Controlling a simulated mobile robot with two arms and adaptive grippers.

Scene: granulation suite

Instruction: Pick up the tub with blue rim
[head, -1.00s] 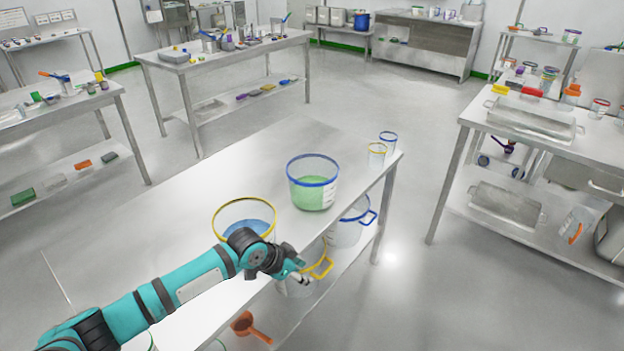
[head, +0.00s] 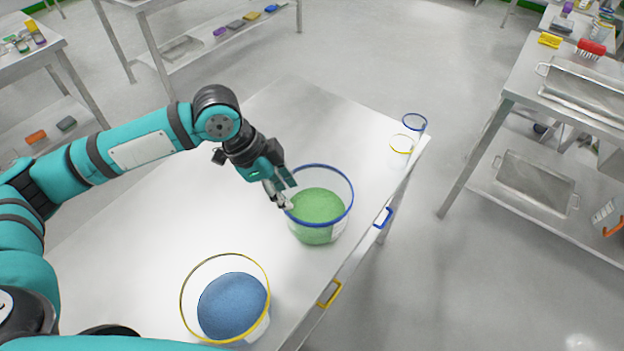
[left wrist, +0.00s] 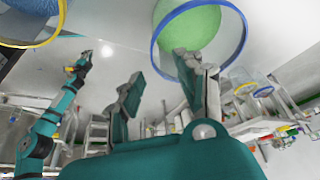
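The tub with blue rim (head: 335,226) is clear, holds green material and stands upright on the steel table. It also shows at the top of the left wrist view (left wrist: 236,52). My left gripper (head: 285,190) is open at the tub's left rim. In the left wrist view its two fingers (left wrist: 163,88) are spread apart, and one overlaps the blue rim. I cannot tell whether it touches the tub. My right gripper (left wrist: 82,62) shows small at the left of the left wrist view, away from the tub; its fingers are too small to judge.
A yellow-rimmed tub (head: 262,330) with blue material stands nearer on the same table (head: 150,240). Two small clear containers, yellow-rimmed (head: 401,152) and blue-rimmed (head: 415,124), stand near the far right corner. Blue (head: 383,218) and yellow (head: 330,293) handles jut out below the table edge.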

